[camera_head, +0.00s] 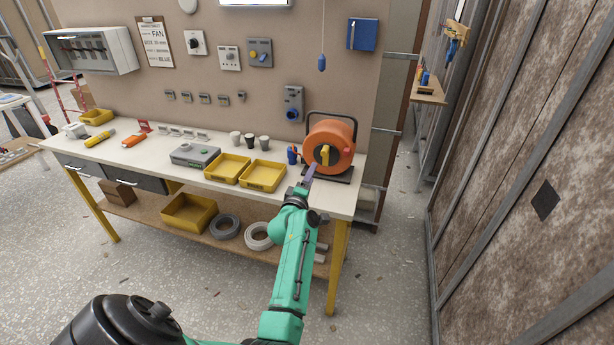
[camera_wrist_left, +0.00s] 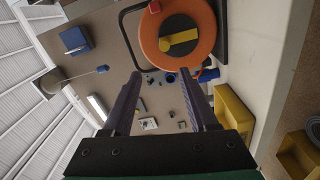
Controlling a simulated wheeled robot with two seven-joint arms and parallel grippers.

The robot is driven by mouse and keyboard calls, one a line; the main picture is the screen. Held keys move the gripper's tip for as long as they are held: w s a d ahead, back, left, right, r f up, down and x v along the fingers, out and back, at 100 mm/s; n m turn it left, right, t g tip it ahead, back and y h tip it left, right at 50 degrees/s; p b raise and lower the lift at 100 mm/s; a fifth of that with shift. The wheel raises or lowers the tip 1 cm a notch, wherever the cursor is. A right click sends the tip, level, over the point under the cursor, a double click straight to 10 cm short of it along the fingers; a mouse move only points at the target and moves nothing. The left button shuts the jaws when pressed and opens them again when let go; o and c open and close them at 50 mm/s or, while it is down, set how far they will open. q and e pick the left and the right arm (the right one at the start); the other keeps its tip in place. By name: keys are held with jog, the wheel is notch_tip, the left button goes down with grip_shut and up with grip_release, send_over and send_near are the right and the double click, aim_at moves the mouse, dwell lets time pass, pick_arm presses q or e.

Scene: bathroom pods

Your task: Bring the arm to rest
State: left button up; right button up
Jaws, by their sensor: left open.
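My left gripper (camera_head: 309,174) is at the right end of the workbench, just in front of the orange cable reel (camera_head: 322,138) with its yellow handle. In the left wrist view its two dark fingers (camera_wrist_left: 160,82) stand apart with nothing between them. The reel (camera_wrist_left: 150,38) shows beyond the fingertips there. I cannot tell whether a fingertip touches it. My right gripper is not in view.
The white workbench (camera_head: 147,150) carries yellow trays (camera_head: 262,176), a grey box (camera_head: 195,154), cups and a blue plug (camera_head: 293,154). A lower shelf holds a yellow bin (camera_head: 188,214) and cable coils (camera_head: 258,237). Open floor (camera_head: 385,270) lies to the right.

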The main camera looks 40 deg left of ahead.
pick_arm(q)
jog(key=s+d+f+m+g+h, duration=0.2)
jog(key=s+d+f+m, duration=0.15)
jog(key=f, duration=0.65)
jog(key=s+d+f+m+g+h, duration=0.15)
jog(key=d+f+m, duration=0.25)
jog(key=f, duration=0.6)
jog(key=s+d+f+m+g+h, duration=0.2)
jog(key=s+d+f+m+g, duration=0.15)
jog(key=f, duration=0.65)
jog(key=s+d+f+m+g, duration=0.1)
jog(key=s+f+m+g, duration=0.15)
jog(key=s+f, duration=0.6)
jog(key=s+d+f+m+g, duration=0.25)
jog(key=s+f, duration=0.35)
jog(key=s, duration=0.5)
jog(key=s+a+f+m+g, duration=0.1)
jog(key=s+f+m+g, duration=0.1)
jog(key=s, duration=0.8)
jog(key=s+a+f+m+g, duration=0.1)
jog(key=s+f+m, duration=0.3)
jog(key=s, duration=0.6)
jog(key=shift+s+g, duration=0.3)
jog(key=shift+g, duration=0.4)
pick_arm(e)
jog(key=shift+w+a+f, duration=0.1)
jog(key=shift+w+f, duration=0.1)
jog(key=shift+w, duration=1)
